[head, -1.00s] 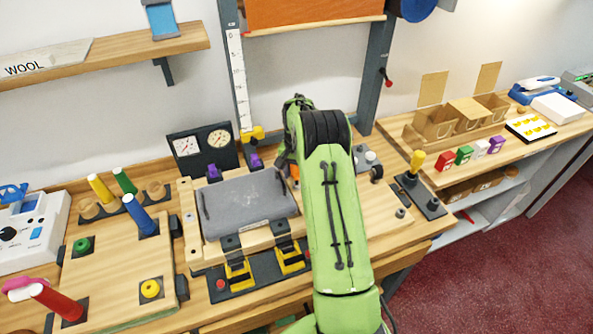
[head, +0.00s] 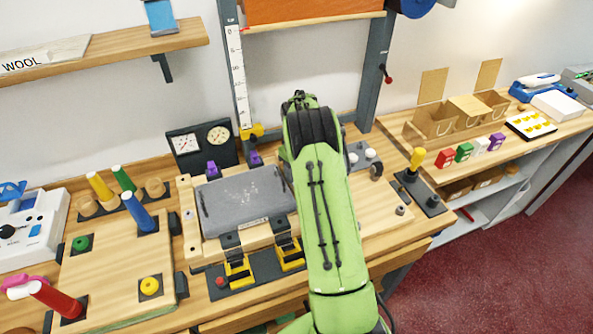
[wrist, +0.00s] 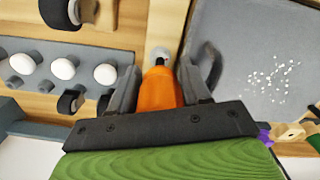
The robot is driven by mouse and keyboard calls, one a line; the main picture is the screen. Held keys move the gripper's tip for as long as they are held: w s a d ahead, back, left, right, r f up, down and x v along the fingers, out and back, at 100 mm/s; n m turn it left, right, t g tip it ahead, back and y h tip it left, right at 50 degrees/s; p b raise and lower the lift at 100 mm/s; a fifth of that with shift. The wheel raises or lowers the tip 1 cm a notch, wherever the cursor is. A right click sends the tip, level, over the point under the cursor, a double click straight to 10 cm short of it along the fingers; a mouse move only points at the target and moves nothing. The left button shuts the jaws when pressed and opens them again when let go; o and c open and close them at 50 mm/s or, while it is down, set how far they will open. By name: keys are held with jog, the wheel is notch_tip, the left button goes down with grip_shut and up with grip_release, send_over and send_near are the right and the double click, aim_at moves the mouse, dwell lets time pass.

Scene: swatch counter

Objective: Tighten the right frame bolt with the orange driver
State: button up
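The orange driver (wrist: 160,92) is between the two fingers of my gripper (wrist: 158,88), which press on its handle from both sides. Its dark tip points at a pale round bolt head (wrist: 158,53) on the wooden frame strip beside the grey panel. I cannot tell whether the tip touches the bolt. In the head view my green arm hides the gripper, the driver and that bolt. The grey panel (head: 225,210) lies in the wooden frame (head: 190,225), and white specks show on it, also in the wrist view (wrist: 225,50).
Yellow-handled clamps (head: 240,272) sit at the frame's front edge and purple clamps (head: 212,170) at its back. White round knobs (wrist: 62,68) and black rollers (wrist: 70,102) stand beside the gripper. A yellow-knobbed lever (head: 417,158) stands to the right. Gauges (head: 203,145) stand behind.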

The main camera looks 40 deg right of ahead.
jog(key=c, duration=0.6)
jog(key=m, duration=0.3)
jog(key=shift+r+m+p, duration=0.15)
jog(key=shift+m+p, duration=0.15)
jog(key=shift+p, duration=0.05)
jog(key=shift+c, duration=0.2)
jog(key=m, duration=0.2)
jog(key=shift+m, duration=0.4)
jog(key=m, duration=0.4)
jog(key=shift+m, duration=0.4)
jog(key=m, duration=0.4)
jog(key=o, duration=0.8)
